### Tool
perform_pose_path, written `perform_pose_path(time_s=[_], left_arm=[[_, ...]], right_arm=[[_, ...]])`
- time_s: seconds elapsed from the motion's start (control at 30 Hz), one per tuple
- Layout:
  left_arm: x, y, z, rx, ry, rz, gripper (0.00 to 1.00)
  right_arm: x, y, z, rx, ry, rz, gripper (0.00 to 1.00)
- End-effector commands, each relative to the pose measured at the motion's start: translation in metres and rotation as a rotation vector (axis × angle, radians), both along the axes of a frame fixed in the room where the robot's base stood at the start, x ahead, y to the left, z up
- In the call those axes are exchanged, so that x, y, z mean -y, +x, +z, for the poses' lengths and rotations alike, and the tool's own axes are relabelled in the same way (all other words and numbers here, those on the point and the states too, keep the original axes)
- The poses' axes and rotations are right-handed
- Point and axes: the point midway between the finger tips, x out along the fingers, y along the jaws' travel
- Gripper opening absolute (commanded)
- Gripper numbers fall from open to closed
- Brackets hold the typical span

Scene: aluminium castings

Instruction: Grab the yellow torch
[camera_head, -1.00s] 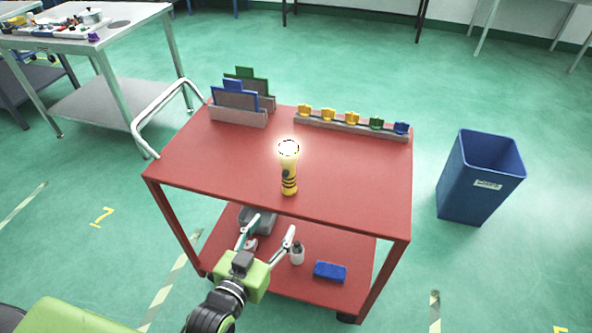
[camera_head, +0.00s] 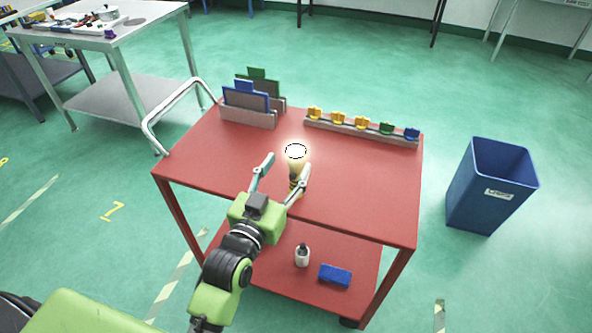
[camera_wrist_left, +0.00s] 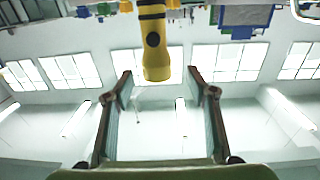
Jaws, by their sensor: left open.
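The yellow torch (camera_head: 296,162) stands upright on the red cart's top (camera_head: 357,190), its lit head glowing upward. My left gripper (camera_head: 287,164) is open over the near side of the top, its fingers pointing at the torch. Its right finger partly covers the torch's lower body in the head view. In the left wrist view, the torch (camera_wrist_left: 153,35) reaches down from the top edge, between the two open fingers (camera_wrist_left: 159,74) sideways. I cannot tell how far it is from the fingertips. No contact is visible. My right gripper is not in view.
A grey rack with panels (camera_head: 247,117) stands at the cart's back left. A rail with coloured clips (camera_head: 362,132) lies along the back. A blue bin (camera_head: 491,188) stands right.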

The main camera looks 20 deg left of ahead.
Motion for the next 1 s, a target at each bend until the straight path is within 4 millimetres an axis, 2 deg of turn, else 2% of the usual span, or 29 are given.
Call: perform_pose_path(time_s=[0.3,0.43,0.63,0.67,0.83,0.87,1.0], left_arm=[[0.007,0.043,-0.003,0.0,0.0,0.0,0.52],[0.008,0.05,-0.004,-0.001,0.0,0.0,0.52],[0.008,0.05,-0.005,-0.001,0.0,0.0,0.52],[0.008,0.05,-0.005,-0.001,0.0,0.0,0.47],[0.008,0.05,-0.005,-0.001,0.0,0.0,0.03],[0.008,0.05,-0.005,-0.001,0.0,0.0,0.0],[0.008,0.05,-0.004,0.001,0.0,0.0,0.0]], right_arm=[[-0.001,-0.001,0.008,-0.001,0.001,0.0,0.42],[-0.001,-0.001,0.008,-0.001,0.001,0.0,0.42],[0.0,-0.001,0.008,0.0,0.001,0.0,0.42],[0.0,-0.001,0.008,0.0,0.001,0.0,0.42],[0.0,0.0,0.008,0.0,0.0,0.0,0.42],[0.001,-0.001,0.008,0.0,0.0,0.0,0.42],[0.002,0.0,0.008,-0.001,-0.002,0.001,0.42]])
